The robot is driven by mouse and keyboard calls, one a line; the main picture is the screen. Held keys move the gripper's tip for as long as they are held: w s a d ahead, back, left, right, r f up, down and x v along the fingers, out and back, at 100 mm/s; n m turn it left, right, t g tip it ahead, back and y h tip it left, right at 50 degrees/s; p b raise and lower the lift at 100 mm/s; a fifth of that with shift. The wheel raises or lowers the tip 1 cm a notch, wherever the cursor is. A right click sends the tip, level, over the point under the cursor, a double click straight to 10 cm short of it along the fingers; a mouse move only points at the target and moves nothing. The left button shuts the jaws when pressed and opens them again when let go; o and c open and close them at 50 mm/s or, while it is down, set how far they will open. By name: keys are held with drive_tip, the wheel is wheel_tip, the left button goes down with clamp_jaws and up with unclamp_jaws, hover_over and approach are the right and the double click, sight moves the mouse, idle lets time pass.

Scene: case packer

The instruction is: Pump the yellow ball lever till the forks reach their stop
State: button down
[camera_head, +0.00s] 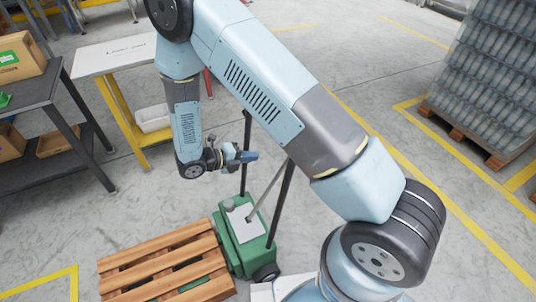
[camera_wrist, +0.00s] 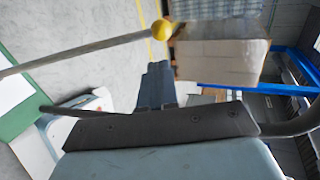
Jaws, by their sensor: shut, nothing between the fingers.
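The lever is a grey rod (camera_wrist: 85,50) ending in a yellow ball (camera_wrist: 161,30) in the wrist view. In the head view the lever's rod (camera_head: 268,187) rises from the green lift truck (camera_head: 243,243), and its ball end is hidden behind my arm. My gripper (camera_head: 252,156) is shut and empty above the truck. In the wrist view my gripper (camera_wrist: 158,68) points towards the ball, with a visible gap in the picture. The forks are mostly hidden under the wooden pallet (camera_head: 160,262); green shows between its slats. Their height is unclear.
A dark post (camera_head: 284,195) of the truck stands beside the lever. A white-topped table (camera_head: 115,55) with yellow legs and a dark shelf table (camera_head: 38,88) stand at left. A wrapped pallet load (camera_head: 495,70) stands at right. Floor between is clear.

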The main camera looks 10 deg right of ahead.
drive_tip(key=x, duration=1.3)
drive_tip(key=shift+d, duration=0.2)
drive_tip(key=shift+w+f, duration=0.1)
